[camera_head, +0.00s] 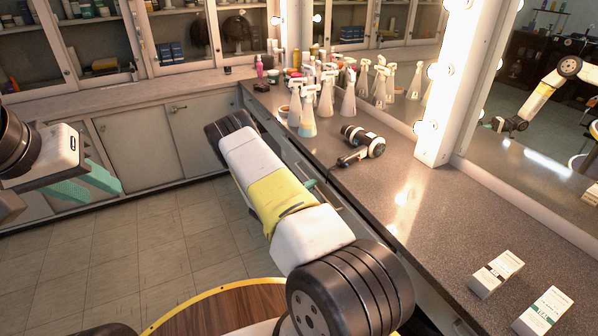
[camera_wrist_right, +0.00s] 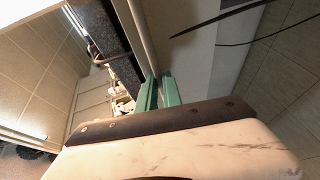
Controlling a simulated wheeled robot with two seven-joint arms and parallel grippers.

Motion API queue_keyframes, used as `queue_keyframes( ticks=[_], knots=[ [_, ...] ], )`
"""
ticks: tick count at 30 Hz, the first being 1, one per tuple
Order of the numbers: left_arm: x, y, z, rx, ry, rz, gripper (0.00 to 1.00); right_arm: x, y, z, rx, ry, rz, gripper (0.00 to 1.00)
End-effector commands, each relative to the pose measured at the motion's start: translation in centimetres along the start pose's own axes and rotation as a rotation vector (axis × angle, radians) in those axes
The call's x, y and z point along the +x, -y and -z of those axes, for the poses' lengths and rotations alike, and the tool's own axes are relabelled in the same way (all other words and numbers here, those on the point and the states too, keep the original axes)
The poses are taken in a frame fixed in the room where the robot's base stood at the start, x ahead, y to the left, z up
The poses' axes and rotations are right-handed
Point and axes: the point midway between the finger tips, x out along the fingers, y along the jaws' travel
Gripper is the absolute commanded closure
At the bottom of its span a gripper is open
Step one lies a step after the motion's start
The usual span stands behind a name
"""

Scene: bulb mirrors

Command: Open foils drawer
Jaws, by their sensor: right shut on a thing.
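The row of drawers and cabinet fronts (camera_head: 345,212) runs under the right-hand counter; no foils label is readable. My right gripper shows its two green fingers close together in the right wrist view (camera_wrist_right: 158,93), against a pale front panel (camera_wrist_right: 188,50) below the dark counter edge. It is shut on what seems to be a drawer handle, which the fingers hide. In the head view a green fingertip (camera_head: 311,185) shows beside the counter front, behind my right arm. My left gripper (camera_head: 92,182) hangs at the left edge, away from the counter; its finger gap is unclear.
Several spray bottles (camera_head: 309,108) stand on the counter (camera_head: 420,220). A lit mirror frame (camera_head: 450,90) rises behind. The tiled floor (camera_head: 130,245) at left is clear.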

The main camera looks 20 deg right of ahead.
Motion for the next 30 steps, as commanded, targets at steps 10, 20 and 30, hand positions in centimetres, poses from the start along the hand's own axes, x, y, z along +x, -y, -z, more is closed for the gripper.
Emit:
queue_keyframes(
  ticks=[10, 20, 30],
  knots=[
    [0.0, 0.0, 0.0, 0.000, 0.000, 0.000, 0.64, -8.8, 2.0, 3.7, -0.001, -0.006, 0.002, 1.00],
    [0.0, 0.0, 0.0, 0.000, 0.000, 0.000, 0.64, -16.3, 3.6, 6.7, 0.000, -0.004, 0.003, 1.00],
    [0.0, 0.0, 0.0, 0.000, 0.000, 0.000, 0.64, -20.5, 4.5, 8.4, -0.001, -0.002, 0.003, 1.00]
  ],
)
